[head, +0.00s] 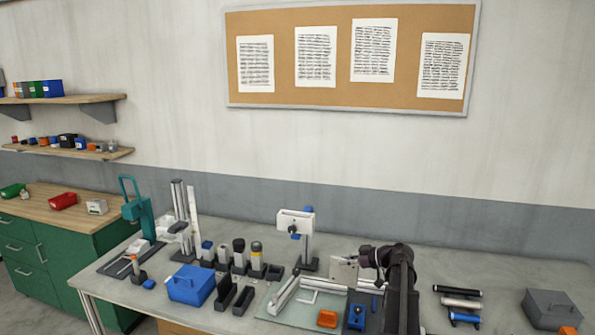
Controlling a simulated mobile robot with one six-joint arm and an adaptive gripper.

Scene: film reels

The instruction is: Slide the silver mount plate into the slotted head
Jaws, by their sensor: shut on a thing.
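The silver mount plate (343,270) shows as a small, flat, pale grey piece in the head view, held above the bench. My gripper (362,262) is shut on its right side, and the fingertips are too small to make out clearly. What I take to be the slotted head (295,221) is a white block with blue parts on top of a grey post, to the left of and above the plate in the picture. The plate and the head are apart. The slot itself cannot be made out from here.
A long silver rail (298,292) lies on a pale mat below the plate. A blue box (191,284), dark bins (243,300) and several upright bottles stand left. An orange block (327,318) lies in front. Dark and white cylinders (461,302) and a grey box (551,309) are at right.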

